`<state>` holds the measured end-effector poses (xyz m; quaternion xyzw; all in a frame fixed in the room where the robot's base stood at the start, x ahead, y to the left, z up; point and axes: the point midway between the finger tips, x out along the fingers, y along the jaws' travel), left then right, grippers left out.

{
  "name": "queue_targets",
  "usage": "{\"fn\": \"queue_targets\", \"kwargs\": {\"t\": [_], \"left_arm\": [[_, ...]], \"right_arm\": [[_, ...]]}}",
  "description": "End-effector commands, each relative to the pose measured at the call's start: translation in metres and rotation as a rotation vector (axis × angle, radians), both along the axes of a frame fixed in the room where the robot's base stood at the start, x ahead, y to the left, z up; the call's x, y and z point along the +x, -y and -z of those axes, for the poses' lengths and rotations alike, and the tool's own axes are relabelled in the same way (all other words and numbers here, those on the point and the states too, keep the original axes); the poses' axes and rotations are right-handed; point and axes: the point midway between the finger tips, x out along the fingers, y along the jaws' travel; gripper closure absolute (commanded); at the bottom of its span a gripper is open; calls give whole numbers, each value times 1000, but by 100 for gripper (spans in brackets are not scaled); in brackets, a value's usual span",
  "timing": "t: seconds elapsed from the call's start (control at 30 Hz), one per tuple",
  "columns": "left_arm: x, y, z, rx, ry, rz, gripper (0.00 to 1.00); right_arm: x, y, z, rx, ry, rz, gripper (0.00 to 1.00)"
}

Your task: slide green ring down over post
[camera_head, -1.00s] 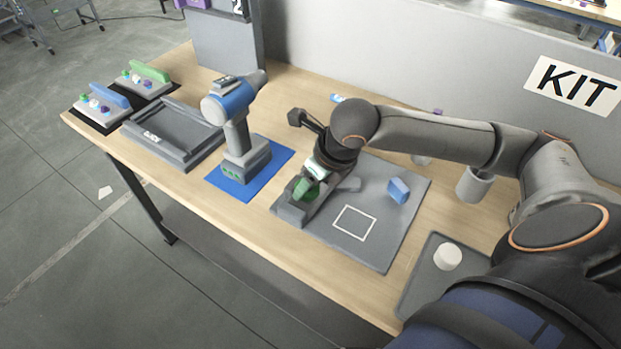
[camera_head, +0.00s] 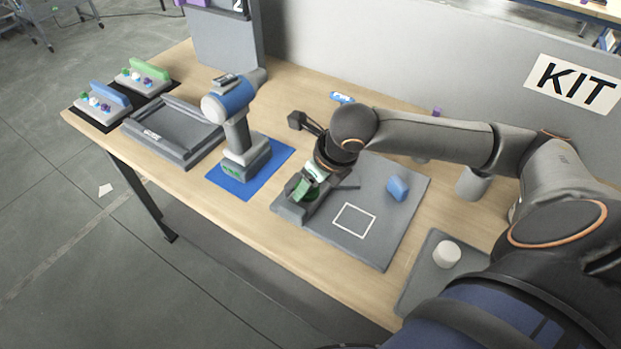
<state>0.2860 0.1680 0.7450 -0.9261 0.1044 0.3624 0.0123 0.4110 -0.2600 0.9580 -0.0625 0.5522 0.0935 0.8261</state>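My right gripper (camera_head: 308,182) comes in from the right and points down over a low grey fixture (camera_head: 291,212) at the left edge of a grey board. A green piece (camera_head: 300,188), apparently the green ring, is at its fingertips, with darker green beside it. The fingers and green parts overlap, so I cannot tell whether the gripper is shut on the ring. I cannot make out the post, or whether the ring is around it. My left gripper is not in view.
A blue block (camera_head: 397,188) and a white square outline (camera_head: 355,220) are on the grey board (camera_head: 375,253). A blue-grey drill (camera_head: 238,125) stands on a blue mat (camera_head: 238,187) to the left. A white cylinder (camera_head: 447,254) sits on a grey tray (camera_head: 418,282) at right.

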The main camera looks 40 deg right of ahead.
Motion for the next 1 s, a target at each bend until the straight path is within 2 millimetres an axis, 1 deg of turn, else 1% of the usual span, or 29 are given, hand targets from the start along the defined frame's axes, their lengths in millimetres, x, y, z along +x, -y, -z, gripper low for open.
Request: {"fn": "queue_targets", "kwargs": {"t": [0.17,0.43,0.77,0.8,1.0], "left_arm": [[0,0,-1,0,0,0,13],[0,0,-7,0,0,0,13],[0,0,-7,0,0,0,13],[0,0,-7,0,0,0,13],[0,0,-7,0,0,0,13]], "right_arm": [[0,0,0,0,0,0,97],[0,0,3,-1,0,0,97],[0,0,5,0,0,0,97],[0,0,5,0,0,0,39],[0,0,5,1,0,0,16]]}}
